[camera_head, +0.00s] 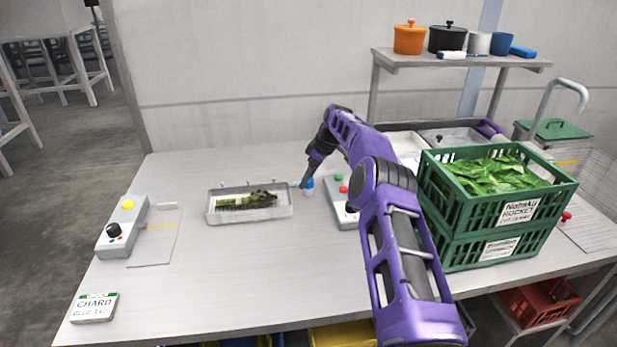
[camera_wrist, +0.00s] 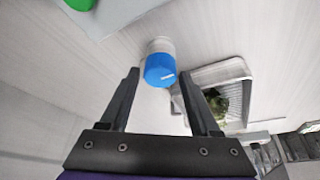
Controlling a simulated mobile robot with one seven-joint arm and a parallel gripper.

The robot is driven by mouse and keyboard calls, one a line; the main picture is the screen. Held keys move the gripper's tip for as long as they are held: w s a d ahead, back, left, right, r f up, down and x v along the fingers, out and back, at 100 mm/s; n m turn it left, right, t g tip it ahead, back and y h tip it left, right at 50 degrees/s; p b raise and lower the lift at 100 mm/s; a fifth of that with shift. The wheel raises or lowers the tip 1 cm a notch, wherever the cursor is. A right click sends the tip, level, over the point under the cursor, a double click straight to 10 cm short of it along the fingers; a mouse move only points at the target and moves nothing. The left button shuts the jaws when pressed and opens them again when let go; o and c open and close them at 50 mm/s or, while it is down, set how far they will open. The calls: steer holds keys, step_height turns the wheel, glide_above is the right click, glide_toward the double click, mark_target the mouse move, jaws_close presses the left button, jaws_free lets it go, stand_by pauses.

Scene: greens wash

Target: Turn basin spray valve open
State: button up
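A short white cylinder with a blue cap (camera_wrist: 160,69), with a white line on the cap, stands on the steel table. I cannot tell for sure whether it is the basin spray valve. In the wrist view my gripper (camera_wrist: 159,72) is open, with one finger on each side of the cap and gaps visible. No contact shows. A red knob (camera_head: 566,216) sits at the far right, beyond the green crates.
A clear tray (camera_head: 213,216) with greens lies left of my gripper. A grey control box (camera_head: 347,217) stands right of the cap. Stacked green crates (camera_head: 437,223) fill the right. Another box (camera_head: 122,226) and a chard label (camera_head: 93,307) are left. The front middle is clear.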

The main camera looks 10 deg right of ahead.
steer(key=shift+o, duration=0.8)
steer(key=v, duration=1.7)
steer(key=shift+r, duration=0.3)
steer(key=shift+w, duration=0.15)
